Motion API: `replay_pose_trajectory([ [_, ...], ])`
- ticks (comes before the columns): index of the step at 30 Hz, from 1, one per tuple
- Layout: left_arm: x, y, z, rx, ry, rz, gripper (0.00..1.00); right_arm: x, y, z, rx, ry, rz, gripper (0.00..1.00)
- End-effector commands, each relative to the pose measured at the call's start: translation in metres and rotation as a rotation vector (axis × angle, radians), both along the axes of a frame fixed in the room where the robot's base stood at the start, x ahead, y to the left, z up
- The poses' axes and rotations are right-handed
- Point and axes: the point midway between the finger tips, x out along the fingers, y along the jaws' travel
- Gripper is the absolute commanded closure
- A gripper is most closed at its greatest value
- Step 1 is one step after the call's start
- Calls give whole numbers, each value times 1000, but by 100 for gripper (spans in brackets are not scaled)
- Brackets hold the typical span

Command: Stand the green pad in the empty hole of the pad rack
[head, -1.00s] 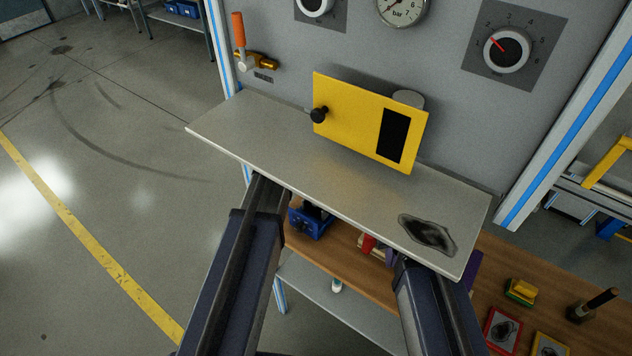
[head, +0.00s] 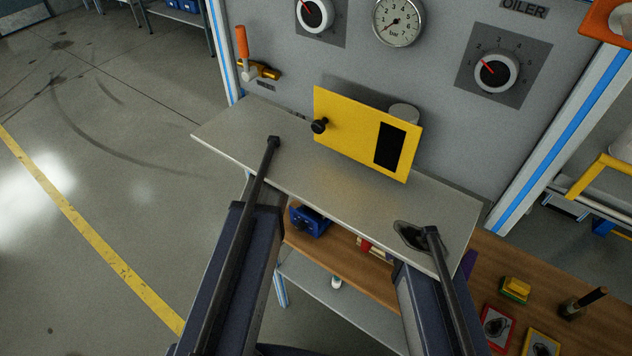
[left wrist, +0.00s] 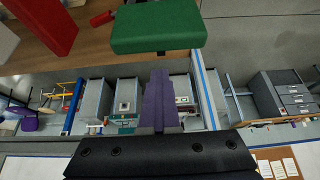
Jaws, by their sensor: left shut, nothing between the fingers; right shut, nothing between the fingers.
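In the left wrist view, which looks upside down, a green pad (left wrist: 158,27) shows close up against a wooden surface. A red block (left wrist: 48,22) is beside it. My left gripper (left wrist: 158,100) is shut and empty, apart from the green pad in the picture. In the head view the thin dark end of my left arm lies over the grey shelf. My right gripper (head: 430,232) is shut and empty over the right end of the shelf, by a dark stain. Red and pale pieces (head: 372,247) show partly under the shelf; I cannot tell the rack or its empty hole.
The grey shelf (head: 340,190) covers part of the wooden bench (head: 490,255). A yellow plate (head: 350,130) stands at its back. A yellow-green block (head: 515,289), red and yellow framed pieces and a brush pot (head: 580,303) are at right. A blue tool (head: 310,220) sits below the shelf.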

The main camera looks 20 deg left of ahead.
Motion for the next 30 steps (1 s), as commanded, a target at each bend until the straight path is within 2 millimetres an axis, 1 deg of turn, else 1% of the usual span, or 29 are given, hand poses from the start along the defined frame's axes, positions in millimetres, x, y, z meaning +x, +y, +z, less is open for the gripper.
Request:
replay_pose_trajectory([
  [2, 0, 0, 4, 0, 0, 0, 100, 0, 0, 4, 0, 0, -1, 100],
  [3, 0, 0, 4, 0, 0, 0, 97, 0, 0, 4, 0, 0, -1, 100],
  [11, 0, 0, 6, 0, 0, 0, 68, 0, 0, 6, 0, 0, -1, 100],
  [24, 0, 0, 8, 0, 0, 0, 68, 0, -1, 8, 0, 0, -2, 100],
  [30, 0, 0, 3, 0, 0, 0, 68, 0, -1, 3, 0, 0, -2, 100],
])
